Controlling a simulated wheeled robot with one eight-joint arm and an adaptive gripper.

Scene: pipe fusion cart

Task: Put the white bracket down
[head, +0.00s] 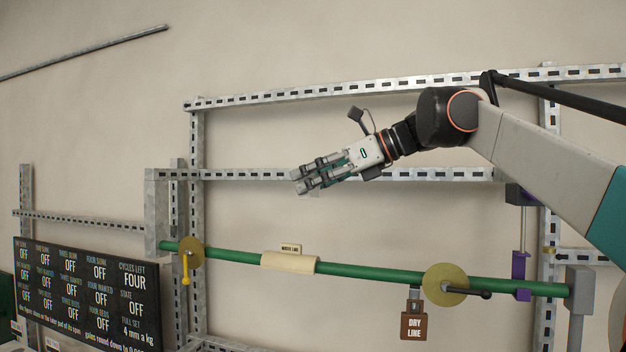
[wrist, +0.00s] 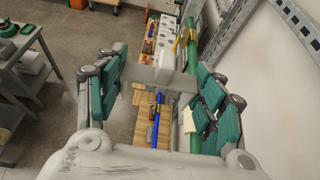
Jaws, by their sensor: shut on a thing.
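My gripper (head: 311,178) is raised in front of the wall frame, above the green pipe, and points left and slightly down in the head view. In the wrist view its green-padded fingers (wrist: 158,74) stand apart with a pale grey-white piece between their tips. This piece, which I take for the white bracket (wrist: 154,76), spans the gap crosswise and is held clear of the things below. Its full shape is partly hidden by the fingers. In the head view I cannot make it out clearly from the grey fingertips.
The green pipe (head: 350,270) crosses below my gripper, with yellow discs, a cream sleeve (head: 289,262) and a brown "DRY LINE" tag (head: 413,326). A black status board (head: 88,295) is at lower left. A grey bench (wrist: 30,75) stands left in the wrist view, with open floor beside it.

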